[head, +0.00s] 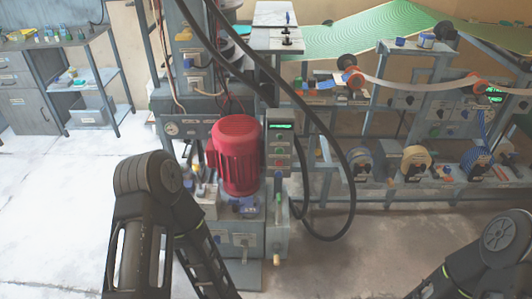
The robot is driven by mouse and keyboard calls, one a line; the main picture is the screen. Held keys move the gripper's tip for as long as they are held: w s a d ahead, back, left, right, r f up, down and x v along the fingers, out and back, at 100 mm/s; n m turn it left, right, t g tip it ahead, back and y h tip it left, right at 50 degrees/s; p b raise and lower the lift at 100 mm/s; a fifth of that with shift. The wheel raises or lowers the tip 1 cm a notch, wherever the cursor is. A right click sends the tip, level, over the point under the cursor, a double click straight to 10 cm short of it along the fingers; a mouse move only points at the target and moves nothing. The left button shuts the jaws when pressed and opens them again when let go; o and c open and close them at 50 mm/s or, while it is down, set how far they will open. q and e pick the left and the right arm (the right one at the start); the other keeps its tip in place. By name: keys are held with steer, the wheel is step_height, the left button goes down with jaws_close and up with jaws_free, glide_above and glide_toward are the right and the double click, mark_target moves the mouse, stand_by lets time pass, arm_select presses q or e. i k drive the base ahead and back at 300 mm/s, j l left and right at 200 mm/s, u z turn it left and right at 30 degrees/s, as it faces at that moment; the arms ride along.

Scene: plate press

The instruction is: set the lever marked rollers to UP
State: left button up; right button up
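No lever with a readable "rollers" mark shows, as the labels are too small to read. A grey press-like machine (276,240) stands in the middle, with a red ribbed motor (237,155) on it. A small control box (280,145) with a green display and buttons stands just right of the motor. A short pale-tipped handle (277,262) sticks out low on the machine's front. My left arm covers part of the machine's left side. Both forearms run down out of the picture, and neither gripper shows.
A thick black cable (345,185) loops down right of the motor. A long bench machine (430,195) with reels and a pale belt (415,85) fills the right. A shelf (90,85) and drawers (25,100) stand at the left. The pale floor (90,200) at left is clear.

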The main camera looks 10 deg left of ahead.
mark_target(318, 152)
steer(key=i+l, duration=0.25)
steer(key=l, duration=0.25)
steer(key=i+l+z, duration=0.1)
steer(key=i+l, duration=0.15)
steer(key=l, duration=0.2)
steer(key=i+l, duration=0.25)
steer(key=l, duration=0.25)
steer(key=i+l+z, duration=0.1)
steer(key=i+l, duration=0.15)
steer(key=l, duration=0.2)
steer(key=i+j, duration=0.15)
steer(key=i, duration=0.3)
